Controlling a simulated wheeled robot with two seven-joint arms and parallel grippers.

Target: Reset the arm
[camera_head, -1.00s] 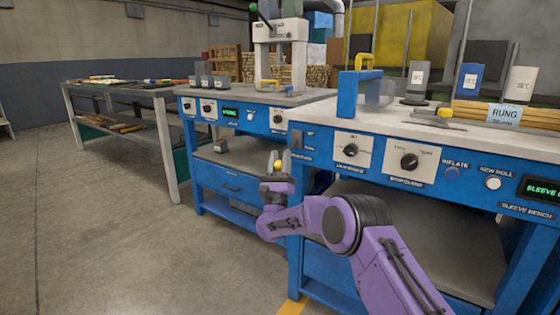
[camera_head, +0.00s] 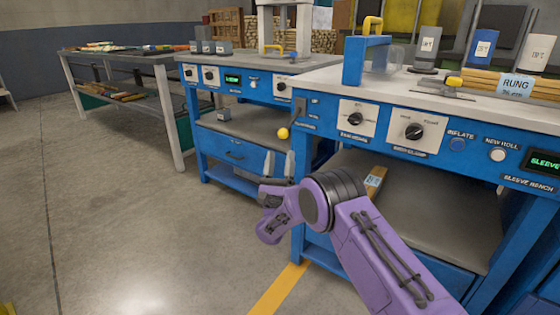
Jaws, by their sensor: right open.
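My purple right arm comes in from the bottom right in the head view. Its right gripper (camera_head: 279,164) has two grey fingers pointing up, apart, with nothing seen between them. It is in front of the blue benches, just below a yellow lever knob (camera_head: 283,133) and apart from it. My left arm and gripper do not show.
The blue sleeve bench (camera_head: 320,115) is close on the right, with dials and buttons. A labelled wooden piece (camera_head: 376,181) lies on its lower shelf. Rung stock (camera_head: 490,83) lies on top. A grey rack table (camera_head: 165,110) stands left. Open floor (camera_head: 110,220) lies left.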

